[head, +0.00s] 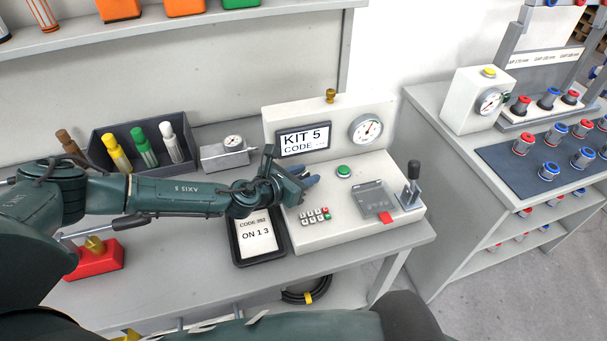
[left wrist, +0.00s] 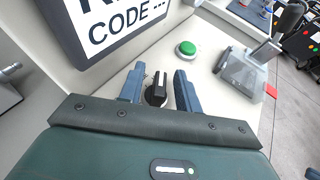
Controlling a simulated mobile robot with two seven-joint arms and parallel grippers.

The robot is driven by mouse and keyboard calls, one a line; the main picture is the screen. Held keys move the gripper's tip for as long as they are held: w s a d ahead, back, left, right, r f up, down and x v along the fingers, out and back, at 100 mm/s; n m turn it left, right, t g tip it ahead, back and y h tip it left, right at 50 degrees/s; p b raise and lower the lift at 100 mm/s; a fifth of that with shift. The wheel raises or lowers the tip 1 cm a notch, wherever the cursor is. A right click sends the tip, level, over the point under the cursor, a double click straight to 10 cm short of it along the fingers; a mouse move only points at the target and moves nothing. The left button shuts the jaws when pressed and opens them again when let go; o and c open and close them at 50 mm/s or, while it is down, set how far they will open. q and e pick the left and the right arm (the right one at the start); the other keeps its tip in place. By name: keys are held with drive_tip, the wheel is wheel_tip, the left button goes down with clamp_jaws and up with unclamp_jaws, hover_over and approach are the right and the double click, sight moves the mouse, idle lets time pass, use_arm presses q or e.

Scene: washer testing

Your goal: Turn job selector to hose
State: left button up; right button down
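The job selector is a small black knob (left wrist: 156,92) on the pale top of the test console (head: 350,225). In the left wrist view its raised grip points roughly up the picture, toward the display; its position labels cannot be read. My left gripper (head: 308,177) reaches over the console from the left and hides the knob in the head view. In the left wrist view its blue fingers (left wrist: 159,74) stand apart, one on each side of the knob, with visible gaps. The display (head: 304,139) reads "KIT 5 CODE" with dashes. My right gripper is out of view.
A green button (head: 344,171), keypad (head: 315,216), grey fixture (head: 374,197) and black-handled lever (head: 412,180) share the console. A dial gauge (head: 366,129) is behind. A code tablet (head: 257,240) lies beside the console, under my left arm. A red block (head: 95,262) stands at left.

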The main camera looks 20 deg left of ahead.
use_arm(q)
clamp_jaws()
idle(0.3)
drive_tip(key=shift+n+y, duration=0.4)
drive_tip(key=shift+y, duration=0.1)
drive_tip(key=n+t+y, duration=0.1)
drive_tip(key=n+y, duration=0.2)
drive_tip(key=y, duration=0.1)
drive_tip(key=shift+s+f+n, duration=0.1)
drive_tip(key=shift+n, duration=0.2)
drive_tip(key=shift+n+y, duration=1.7)
drive_tip(key=shift+y, duration=0.3)
unclamp_jaws()
